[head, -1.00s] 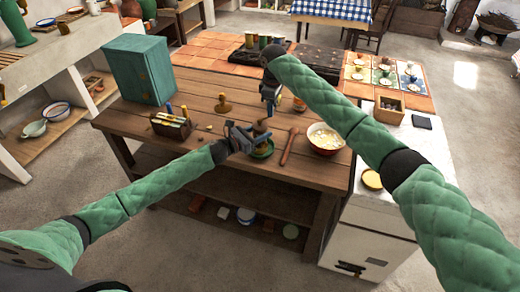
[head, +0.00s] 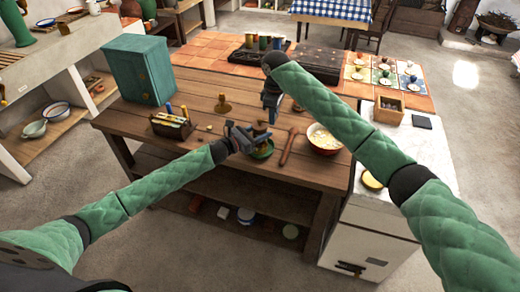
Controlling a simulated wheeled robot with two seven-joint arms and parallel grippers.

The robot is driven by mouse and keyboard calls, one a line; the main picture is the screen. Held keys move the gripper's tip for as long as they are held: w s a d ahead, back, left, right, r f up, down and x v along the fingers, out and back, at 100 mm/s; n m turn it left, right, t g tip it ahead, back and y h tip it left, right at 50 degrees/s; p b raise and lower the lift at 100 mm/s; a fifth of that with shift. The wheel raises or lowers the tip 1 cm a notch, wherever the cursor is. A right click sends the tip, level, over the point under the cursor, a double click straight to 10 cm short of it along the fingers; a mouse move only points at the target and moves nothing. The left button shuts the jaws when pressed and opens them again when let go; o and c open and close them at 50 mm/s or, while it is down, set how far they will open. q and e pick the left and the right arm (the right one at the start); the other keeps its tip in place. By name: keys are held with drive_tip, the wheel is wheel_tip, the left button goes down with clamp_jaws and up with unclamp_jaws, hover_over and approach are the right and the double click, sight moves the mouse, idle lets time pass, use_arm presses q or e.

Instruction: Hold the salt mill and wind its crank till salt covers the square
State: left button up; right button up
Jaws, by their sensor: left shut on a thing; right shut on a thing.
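The salt mill (head: 261,132) is a small brown thing above a green dish (head: 263,150) on the wooden table. My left gripper (head: 247,137) comes in from the left and is shut on the mill's body. My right gripper (head: 271,115) hangs down from above and is shut just over the mill's top, where the crank is. The crank itself is too small and too covered by the gripper to make out. I cannot make out the square or any salt on it.
A wooden rolling pin (head: 289,146) and a bowl with pale contents (head: 324,139) lie to the right. A wooden caddy (head: 171,126) and a teal cabinet (head: 141,70) stand to the left. A brown stamp-like thing (head: 223,104) stands behind.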

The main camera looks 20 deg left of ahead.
drive_tip(key=shift+s, duration=0.4)
drive_tip(key=shift+f, duration=0.1)
drive_tip(key=shift+s+a, duration=0.35)
drive_tip(key=shift+s, duration=0.35)
drive_tip(key=shift+s+a, duration=0.35)
drive_tip(key=shift+s, duration=0.3)
drive_tip(key=shift+s+a, duration=0.4)
drive_tip(key=shift+a, duration=0.25)
drive_tip(key=shift+s+a, duration=0.35)
drive_tip(key=shift+a, duration=0.3)
drive_tip(key=shift+a, duration=0.1)
